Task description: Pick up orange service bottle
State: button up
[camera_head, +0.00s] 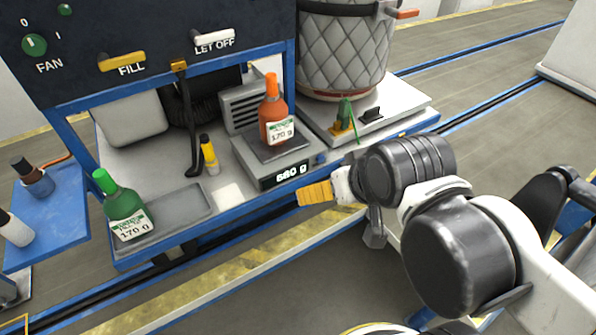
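The orange service bottle (273,112) stands upright on the dark plate of a scale (272,160), with a white label reading 170 g. The scale's display appears to read 680 g. My gripper (314,193) is in front of the shelf edge, below and to the right of the bottle, and apart from it. Its yellow tip points left. Only one side of it shows clearly, so I cannot tell whether its fingers are apart. I see nothing held in it.
A small yellow bottle (208,154) and a dark hooked lever (190,130) are left of the scale. A quilted vessel (344,50) stands behind right. The blue shelf edge (230,210) lies near my gripper.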

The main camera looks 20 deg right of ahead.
aim_at(276, 124)
jog(key=i+j+z, duration=0.1)
jog(key=j+z, duration=1)
jog(key=z, duration=0.2)
jog(key=k+j+z, duration=0.1)
jog(key=j+z, duration=0.35)
